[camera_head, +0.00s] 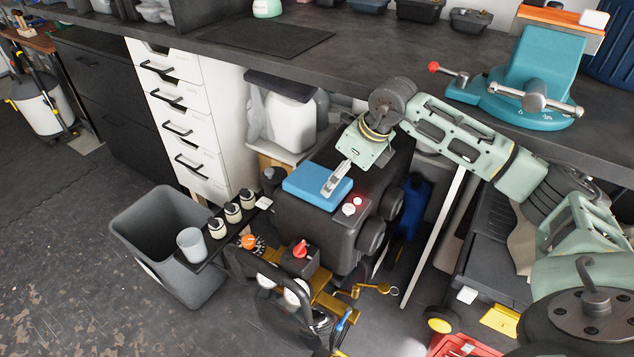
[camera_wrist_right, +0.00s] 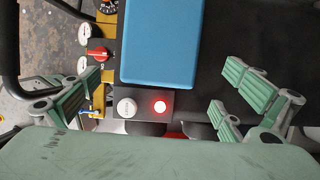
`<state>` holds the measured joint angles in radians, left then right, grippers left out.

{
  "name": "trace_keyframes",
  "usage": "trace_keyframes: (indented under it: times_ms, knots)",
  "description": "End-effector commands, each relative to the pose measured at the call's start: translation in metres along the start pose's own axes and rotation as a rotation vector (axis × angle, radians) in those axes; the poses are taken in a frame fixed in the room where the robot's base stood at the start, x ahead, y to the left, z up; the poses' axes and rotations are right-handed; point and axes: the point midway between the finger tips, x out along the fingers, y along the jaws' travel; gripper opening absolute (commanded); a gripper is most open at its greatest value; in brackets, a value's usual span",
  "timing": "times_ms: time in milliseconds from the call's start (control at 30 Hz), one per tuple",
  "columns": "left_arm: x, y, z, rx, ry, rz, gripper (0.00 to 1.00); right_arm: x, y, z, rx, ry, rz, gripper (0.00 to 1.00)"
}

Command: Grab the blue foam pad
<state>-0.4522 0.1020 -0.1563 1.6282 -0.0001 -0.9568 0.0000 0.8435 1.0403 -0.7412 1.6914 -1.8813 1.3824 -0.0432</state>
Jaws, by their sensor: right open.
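The blue foam pad (camera_head: 312,187) is a flat rectangular block lying on top of a black machine (camera_head: 300,228) below the bench edge. In the right wrist view the pad (camera_wrist_right: 162,42) is at the top centre, beyond the fingertips. My right gripper (camera_head: 334,184) comes down from the right in the head view, its fingers overlapping the right part of the pad. In the wrist view my right gripper (camera_wrist_right: 160,92) is open, its green fingers wide apart, with nothing between them held. Whether the fingers touch the pad cannot be told. My left gripper is not in view.
A red-lit button and a white button (camera_wrist_right: 126,108) sit beside the pad. The machine's red knob (camera_head: 299,248) and gauges are in front. A grey bin (camera_head: 150,235) stands left. The workbench (camera_head: 380,58) with a teal vise (camera_head: 540,70) lies behind and right.

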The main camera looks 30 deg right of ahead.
Motion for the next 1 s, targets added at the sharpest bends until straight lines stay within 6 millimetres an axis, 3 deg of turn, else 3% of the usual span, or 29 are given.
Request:
trace_keyframes:
  times_ms: [100,300,467,767,1000]
  knots:
    - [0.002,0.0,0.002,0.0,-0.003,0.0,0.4,0.009,0.001,0.024,0.0,-0.002,0.002,1.0]
    - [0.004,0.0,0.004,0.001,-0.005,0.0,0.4,0.018,0.001,0.042,0.0,0.001,0.001,1.0]
    - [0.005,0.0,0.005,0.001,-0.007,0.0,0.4,0.025,0.001,0.043,0.0,0.002,0.001,1.0]
    - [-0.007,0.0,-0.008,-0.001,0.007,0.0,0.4,0.066,0.002,0.043,0.0,0.002,0.003,1.0]
    - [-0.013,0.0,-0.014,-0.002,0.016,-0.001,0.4,0.069,0.0,0.043,0.0,0.001,0.0,1.0]
